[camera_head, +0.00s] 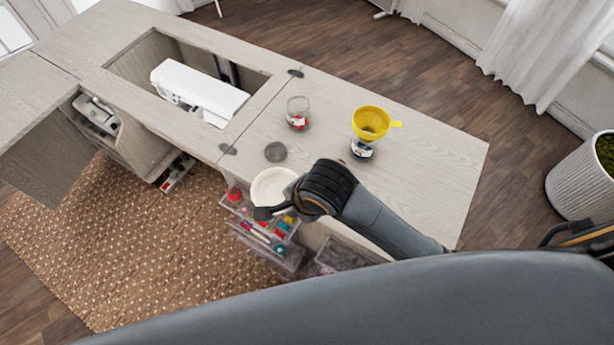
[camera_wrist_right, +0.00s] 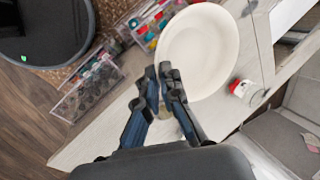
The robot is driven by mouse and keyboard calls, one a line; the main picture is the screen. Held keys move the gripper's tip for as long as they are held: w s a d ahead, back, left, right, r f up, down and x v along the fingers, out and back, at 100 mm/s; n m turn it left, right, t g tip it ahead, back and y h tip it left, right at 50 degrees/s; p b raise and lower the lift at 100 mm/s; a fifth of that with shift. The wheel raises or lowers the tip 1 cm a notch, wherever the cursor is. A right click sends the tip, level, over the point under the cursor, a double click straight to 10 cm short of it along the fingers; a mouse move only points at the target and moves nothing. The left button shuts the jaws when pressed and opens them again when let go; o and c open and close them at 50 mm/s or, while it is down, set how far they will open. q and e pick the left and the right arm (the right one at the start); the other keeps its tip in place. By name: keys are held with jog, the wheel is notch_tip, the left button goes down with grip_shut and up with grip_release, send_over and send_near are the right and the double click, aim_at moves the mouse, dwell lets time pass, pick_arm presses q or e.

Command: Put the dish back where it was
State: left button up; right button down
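The dish (camera_head: 272,187) is a white, shallow round bowl at the front edge of the wooden table, partly over the clear drawers. It also shows in the right wrist view (camera_wrist_right: 200,50), with its inside facing the camera. My right gripper (camera_head: 267,211) is at the dish's near rim in the head view. In the right wrist view the two fingers of the gripper (camera_wrist_right: 165,73) are close together at the rim, shut on it. I cannot tell whether the dish touches anything below. My left gripper is not in view.
Clear drawers (camera_head: 262,233) with colourful sewing items stand below the table edge. On the table (camera_head: 430,165) are a grey disc (camera_head: 275,152), a glass jar (camera_head: 298,112) and a yellow funnel (camera_head: 370,122) on another jar. A white sewing machine (camera_head: 199,92) sits in the cabinet opening.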

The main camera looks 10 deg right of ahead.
jog(key=w+d+f, duration=0.2)
jog(key=w, duration=0.1)
jog(key=w+d+f+p, duration=0.1)
jog(key=w+d+f, duration=0.5)
jog(key=w, duration=0.1)
jog(key=shift+f+p, duration=0.25)
jog(key=shift+p, duration=0.1)
jog(key=shift+w+d+f, duration=0.25)
jog(key=shift+f, duration=0.25)
notch_tip(320, 180, down, 2)
jog(key=shift+d+f+p, duration=0.1)
jog(key=shift+p, duration=0.3)
jog(key=shift+f, duration=0.55)
jog(key=c, duration=1.5)
grip_release()
jog(key=shift+f, duration=0.1)
